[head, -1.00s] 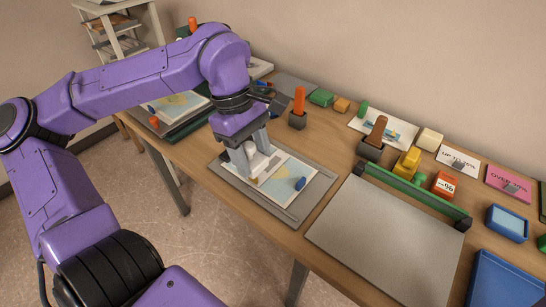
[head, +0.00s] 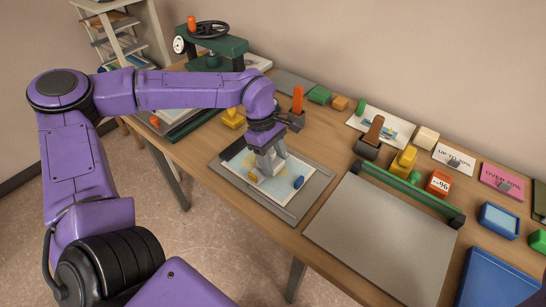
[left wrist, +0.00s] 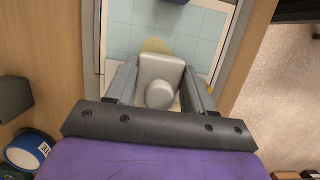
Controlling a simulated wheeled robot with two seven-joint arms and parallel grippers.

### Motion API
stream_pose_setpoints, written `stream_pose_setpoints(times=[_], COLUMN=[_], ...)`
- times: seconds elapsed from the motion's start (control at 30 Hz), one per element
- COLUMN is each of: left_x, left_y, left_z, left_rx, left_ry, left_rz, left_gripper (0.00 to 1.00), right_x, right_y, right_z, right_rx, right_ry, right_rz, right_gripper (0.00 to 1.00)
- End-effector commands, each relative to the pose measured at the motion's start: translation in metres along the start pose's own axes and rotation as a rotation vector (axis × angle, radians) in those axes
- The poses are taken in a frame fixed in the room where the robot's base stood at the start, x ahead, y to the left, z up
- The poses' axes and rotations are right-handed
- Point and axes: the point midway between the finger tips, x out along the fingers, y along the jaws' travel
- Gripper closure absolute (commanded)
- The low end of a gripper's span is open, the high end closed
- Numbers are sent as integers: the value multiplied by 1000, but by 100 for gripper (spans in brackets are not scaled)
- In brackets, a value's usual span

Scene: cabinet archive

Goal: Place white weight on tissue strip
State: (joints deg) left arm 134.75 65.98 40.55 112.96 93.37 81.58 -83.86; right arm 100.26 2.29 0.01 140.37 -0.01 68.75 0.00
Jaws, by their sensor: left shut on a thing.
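My left gripper (head: 268,163) points down over the map sheet (head: 240,160) in the grey tray (head: 232,185). It is shut on the white weight (left wrist: 160,70), a block with a round knob between the fingers in the left wrist view. In the head view the fingers mostly hide the weight, and I cannot tell whether it touches the sheet. A yellowish patch (left wrist: 157,46) shows beside the weight on the pale blue sheet; I cannot make out a separate tissue strip. My right gripper is not in view.
An orange-handled tool (head: 297,100) stands behind the gripper. A grey board with a green bar (head: 410,183) lies to the right. A green press (head: 212,47) stands at the back left.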

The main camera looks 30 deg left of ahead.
Motion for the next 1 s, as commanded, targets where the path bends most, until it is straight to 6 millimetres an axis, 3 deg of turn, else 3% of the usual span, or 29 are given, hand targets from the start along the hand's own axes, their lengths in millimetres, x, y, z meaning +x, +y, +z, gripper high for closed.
stream_pose_setpoints(times=[0.17,0.2,0.27,0.53,0.67,1.0], left_x=[3,4,3,3,-9,-92], left_y=[0,0,0,0,1,1], left_z=[-1,-1,-1,-1,0,0], left_rx=[1,1,1,0,0,-1], left_ry=[-1,0,0,0,0,0], left_rz=[2,1,1,1,5,6], left_gripper=[100,41,22,22,22,22], right_x=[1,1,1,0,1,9], right_y=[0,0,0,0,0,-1], right_z=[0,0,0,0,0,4], right_rx=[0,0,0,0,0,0], right_ry=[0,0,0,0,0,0], right_rz=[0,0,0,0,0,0], right_gripper=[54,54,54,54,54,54])
